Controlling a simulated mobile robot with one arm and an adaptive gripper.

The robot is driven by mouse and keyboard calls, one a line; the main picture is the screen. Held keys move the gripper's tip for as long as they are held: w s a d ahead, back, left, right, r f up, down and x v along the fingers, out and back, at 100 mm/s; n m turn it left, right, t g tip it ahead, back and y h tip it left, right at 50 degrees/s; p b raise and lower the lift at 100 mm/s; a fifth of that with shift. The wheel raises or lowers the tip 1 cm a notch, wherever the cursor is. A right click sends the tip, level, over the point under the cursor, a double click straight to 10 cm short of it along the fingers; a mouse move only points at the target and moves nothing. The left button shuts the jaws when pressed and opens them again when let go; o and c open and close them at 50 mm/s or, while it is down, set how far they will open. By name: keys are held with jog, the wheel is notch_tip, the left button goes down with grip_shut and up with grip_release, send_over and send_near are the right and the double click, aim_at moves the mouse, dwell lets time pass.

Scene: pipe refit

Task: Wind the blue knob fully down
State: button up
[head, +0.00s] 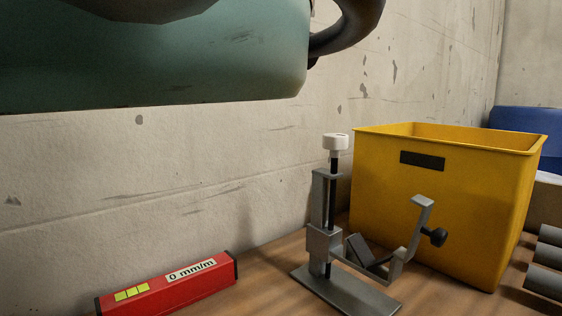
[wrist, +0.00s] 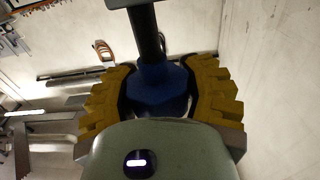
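The blue knob (wrist: 158,88) shows in the wrist view, on a dark rod that rises to the top of the picture. My gripper (wrist: 160,92) has one yellow ribbed finger pad on each side of the knob. The pads' dark inner faces lie against its sides, and it looks held. The knob's lower part is hidden by the gripper's own body. The head view shows neither the blue knob nor my gripper; a large green-grey part of my arm fills its upper left.
In the head view a grey pipe stand (head: 323,240) with a white knob (head: 336,142) stands on the wooden bench. A yellow bin (head: 440,215) is behind it at right. Grey pipes (head: 547,282) lie at the right edge. A red level (head: 170,288) reading 0 mm/m lies near the wall.

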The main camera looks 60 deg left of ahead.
jog(key=o, duration=0.6)
jog(key=s, duration=1.2)
jog(key=shift+d, duration=0.4)
